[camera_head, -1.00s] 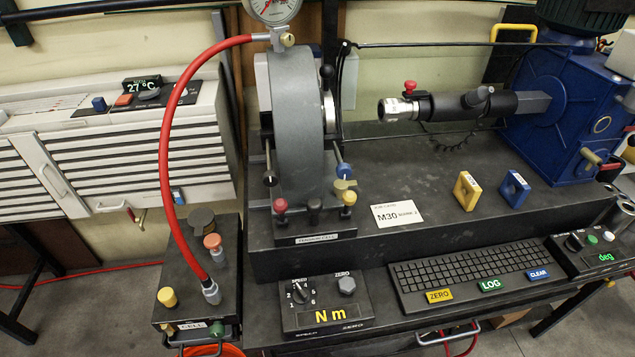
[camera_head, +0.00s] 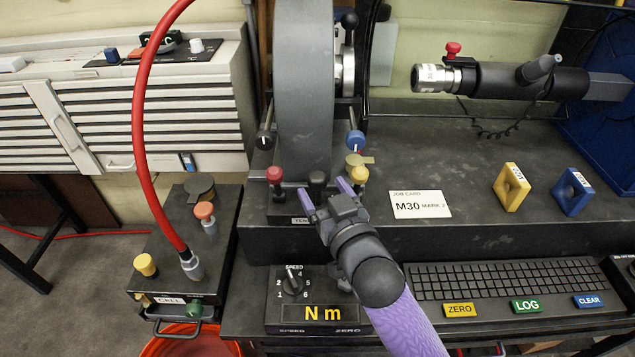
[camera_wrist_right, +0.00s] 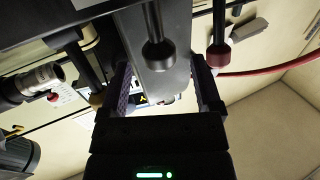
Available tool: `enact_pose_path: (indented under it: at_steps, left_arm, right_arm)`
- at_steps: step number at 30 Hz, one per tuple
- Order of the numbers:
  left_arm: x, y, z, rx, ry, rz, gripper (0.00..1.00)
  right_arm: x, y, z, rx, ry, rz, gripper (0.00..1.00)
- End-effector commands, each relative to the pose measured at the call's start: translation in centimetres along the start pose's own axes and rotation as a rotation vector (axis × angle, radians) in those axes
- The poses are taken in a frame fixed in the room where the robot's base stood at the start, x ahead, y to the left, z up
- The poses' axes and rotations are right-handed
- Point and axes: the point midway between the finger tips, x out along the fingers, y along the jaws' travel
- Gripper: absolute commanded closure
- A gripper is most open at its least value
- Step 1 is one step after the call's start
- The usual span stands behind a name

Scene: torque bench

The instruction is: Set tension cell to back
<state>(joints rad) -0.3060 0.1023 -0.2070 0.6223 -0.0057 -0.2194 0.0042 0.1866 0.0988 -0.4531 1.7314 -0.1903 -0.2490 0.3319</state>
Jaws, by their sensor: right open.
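The tension cell base (camera_head: 280,216) stands at the front of the raised bench, its label partly covered by my right gripper. A black knob (camera_head: 318,177) stands at its front between a red knob (camera_head: 274,174) and a yellow knob (camera_head: 361,175). My right gripper (camera_head: 325,190) is open just in front of the black knob. In the right wrist view the black knob (camera_wrist_right: 157,54) shows between the two open fingers (camera_wrist_right: 160,75), with the red knob (camera_wrist_right: 218,56) outside them. Whether a finger touches it I cannot tell. My left gripper is out of view.
A grey ring (camera_head: 305,90) rises behind the knobs. The speed box (camera_head: 274,305) and keyboard (camera_head: 480,280) lie in front. A red hose (camera_head: 138,120) arches at the left. The bench around the job card (camera_head: 420,204) is mostly clear.

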Motion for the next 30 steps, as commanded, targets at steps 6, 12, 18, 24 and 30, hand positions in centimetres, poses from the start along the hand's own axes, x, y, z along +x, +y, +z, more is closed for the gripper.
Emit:
enact_pose_path:
  at_steps: [6, 12, 18, 24, 30]
  left_arm:
    - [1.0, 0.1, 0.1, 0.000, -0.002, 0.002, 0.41]
    - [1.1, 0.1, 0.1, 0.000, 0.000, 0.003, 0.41]
    - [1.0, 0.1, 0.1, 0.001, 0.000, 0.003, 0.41]
    - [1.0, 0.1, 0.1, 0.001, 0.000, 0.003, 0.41]
    - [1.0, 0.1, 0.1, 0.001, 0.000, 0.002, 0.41]
  right_arm:
    - [2.9, 0.0, 0.2, 0.001, -0.002, 0.000, 0.18]
    - [3.5, 0.0, 0.1, 0.001, -0.003, 0.000, 0.18]
    - [3.5, 0.0, 0.1, 0.001, -0.003, 0.001, 0.28]
    - [3.5, 0.0, 0.1, 0.001, -0.003, 0.001, 0.71]
    - [3.5, 0.0, 0.1, 0.001, -0.003, 0.001, 1.00]
